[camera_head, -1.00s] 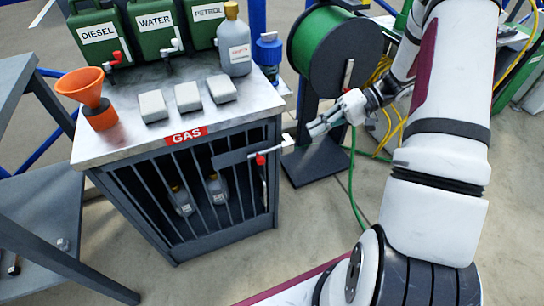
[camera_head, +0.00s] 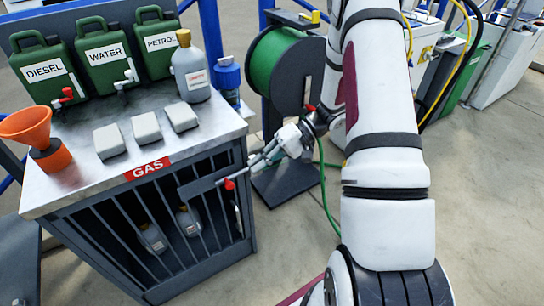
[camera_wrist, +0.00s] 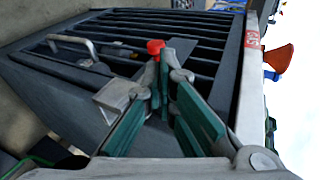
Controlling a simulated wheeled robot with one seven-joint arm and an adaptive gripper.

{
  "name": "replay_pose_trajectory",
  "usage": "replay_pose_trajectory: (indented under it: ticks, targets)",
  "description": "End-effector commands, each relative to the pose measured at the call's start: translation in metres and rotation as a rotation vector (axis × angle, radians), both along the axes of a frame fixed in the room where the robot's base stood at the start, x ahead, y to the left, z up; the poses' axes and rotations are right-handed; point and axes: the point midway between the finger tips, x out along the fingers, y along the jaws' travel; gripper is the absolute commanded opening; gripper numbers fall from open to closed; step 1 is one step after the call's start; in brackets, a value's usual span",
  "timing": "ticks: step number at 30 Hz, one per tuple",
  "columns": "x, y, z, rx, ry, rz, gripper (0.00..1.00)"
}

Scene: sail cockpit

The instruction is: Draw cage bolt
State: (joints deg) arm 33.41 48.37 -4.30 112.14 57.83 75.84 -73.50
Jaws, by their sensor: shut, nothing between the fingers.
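The gas cage (camera_head: 150,292) is a dark metal cabinet with a barred door and a red GAS label (camera_head: 148,168). Its bolt (camera_head: 203,187) is a grey horizontal bar across the upper right of the door with a red knob (camera_head: 229,184). My gripper (camera_head: 262,160) is shut and empty, just right of and above the knob in the head view. In the wrist view the red knob (camera_wrist: 155,46) shows just beyond my green-padded fingers (camera_wrist: 170,78). I cannot tell whether they touch it. A pale square plate (camera_wrist: 116,95) lies left of the fingers.
The cage top carries grey blocks (camera_head: 146,128), an orange funnel (camera_head: 28,128), a grey bottle (camera_head: 190,72) and green cans (camera_head: 104,55). A green hose reel (camera_head: 282,64) stands behind my gripper. Floor in front is clear.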

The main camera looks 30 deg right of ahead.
Motion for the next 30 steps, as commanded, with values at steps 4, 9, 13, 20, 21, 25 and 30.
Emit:
replay_pose_trajectory:
  ticks: [4,9,13,20,21,25,30]
  targets:
    - [0.004,0.025,-0.014,0.001,0.001,0.002,0.00]
    - [0.007,0.043,-0.023,0.000,0.000,0.001,0.00]
    - [0.008,0.050,-0.026,0.000,0.000,0.000,0.00]
    - [0.009,0.052,-0.027,0.000,0.000,-0.001,0.00]
    - [0.009,0.052,-0.027,0.000,0.000,-0.001,0.00]
    - [0.009,0.053,-0.026,0.000,-0.001,0.000,0.00]
    - [0.009,0.078,-0.028,0.002,-0.002,0.001,0.00]
